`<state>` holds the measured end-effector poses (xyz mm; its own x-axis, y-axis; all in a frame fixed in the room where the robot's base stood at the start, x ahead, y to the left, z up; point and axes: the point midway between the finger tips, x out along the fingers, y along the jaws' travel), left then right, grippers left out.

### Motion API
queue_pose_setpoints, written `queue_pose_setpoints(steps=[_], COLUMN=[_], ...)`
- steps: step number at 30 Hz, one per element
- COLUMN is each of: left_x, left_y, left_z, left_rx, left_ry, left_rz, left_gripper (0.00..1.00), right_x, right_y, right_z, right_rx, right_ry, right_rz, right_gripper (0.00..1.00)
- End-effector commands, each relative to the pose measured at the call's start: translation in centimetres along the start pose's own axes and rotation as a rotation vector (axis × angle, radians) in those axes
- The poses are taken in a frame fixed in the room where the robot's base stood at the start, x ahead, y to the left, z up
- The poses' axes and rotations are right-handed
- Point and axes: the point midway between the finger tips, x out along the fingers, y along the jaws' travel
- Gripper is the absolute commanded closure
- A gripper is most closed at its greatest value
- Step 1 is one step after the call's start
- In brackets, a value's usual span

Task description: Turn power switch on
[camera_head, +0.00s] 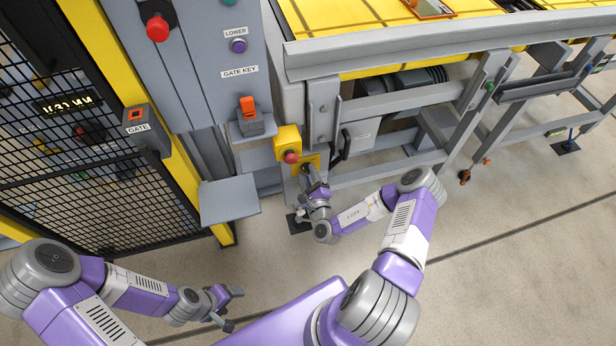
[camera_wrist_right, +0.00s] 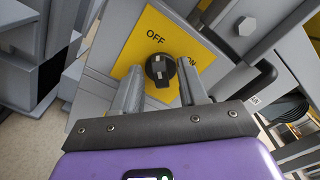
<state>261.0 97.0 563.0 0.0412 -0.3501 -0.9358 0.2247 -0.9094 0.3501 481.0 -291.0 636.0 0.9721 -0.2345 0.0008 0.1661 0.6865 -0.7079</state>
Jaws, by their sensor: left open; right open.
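The power switch is a black rotary knob (camera_wrist_right: 160,70) on a yellow plate (camera_wrist_right: 138,48) marked OFF and ON. In the right wrist view its raised grip runs roughly up and down, below the word OFF; the ON label is partly hidden by a finger. My right gripper (camera_wrist_right: 162,72) is open, with one finger on each side of the knob; I cannot tell whether they touch it. In the head view my right gripper (camera_head: 309,176) is at the yellow plate, hiding the knob. My left gripper (camera_head: 230,306) is open and empty, low over the floor.
A yellow box with a red button (camera_head: 290,157) sits just above the switch plate. A black handle (camera_head: 343,146) is to its right. A grey shelf (camera_head: 229,200) and a black mesh gate (camera_head: 90,150) stand to the left. The floor at lower right is clear.

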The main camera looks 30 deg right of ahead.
Motion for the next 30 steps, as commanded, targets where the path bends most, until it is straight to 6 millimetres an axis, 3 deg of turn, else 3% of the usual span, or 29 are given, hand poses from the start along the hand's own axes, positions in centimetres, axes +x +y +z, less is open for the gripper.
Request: queue_pose_setpoints(steps=[9, 17, 30], left_x=[0.1, 0.1, -1.0], left_y=[0.0, 0.0, 0.4], left_z=[0.0, 0.0, 0.1], left_rx=[0.000, 0.000, 0.000], left_ry=[0.000, 0.000, 0.000], left_rz=[0.000, 0.000, 0.000], left_gripper=[0.33, 0.33, 0.33], right_x=[0.3, 0.3, 0.2], right_y=[0.0, 0.0, -0.1], right_z=[0.0, 0.0, 0.2], right_rx=[0.001, 0.001, 0.056], right_ry=[0.000, 0.000, 0.001], right_rz=[0.001, 0.001, 0.002], right_gripper=[0.59, 0.99, 1.00])
